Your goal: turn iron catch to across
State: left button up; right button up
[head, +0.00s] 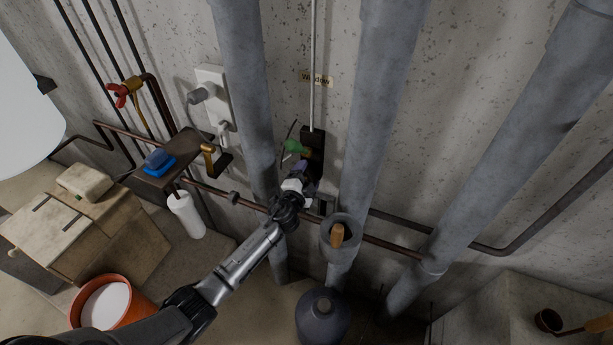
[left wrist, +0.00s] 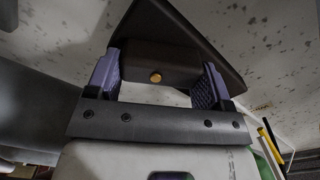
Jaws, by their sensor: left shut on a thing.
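Under the "Window" label, a dark iron piece (head: 313,142), which I take for the catch, sits on the wall at the foot of a thin upright rod. My left gripper (head: 304,172) reaches up to its lower part, between two thick grey pipes. In the left wrist view, the purple pads of my left gripper (left wrist: 158,78) are shut on a dark block (left wrist: 140,63) with a brass pin in its face. A wider dark plate lies behind the block. The catch's exact angle is hard to tell. My right gripper is not in view.
A green-handled part (head: 295,147) is close beside the gripper. Thick grey pipes (head: 249,100) (head: 380,100) flank the arm. A dark bottle (head: 322,318) stands below.

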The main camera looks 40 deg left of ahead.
pick_arm(q)
jog(key=m, duration=0.3)
jog(key=shift+d, duration=0.1)
jog(key=shift+f+m, duration=0.1)
jog(key=shift+m, duration=1.2)
jog(key=o, duration=0.9)
jog(key=shift+d, duration=0.1)
jog(key=shift+b+v, duration=0.6)
jog(key=shift+v, duration=6.3)
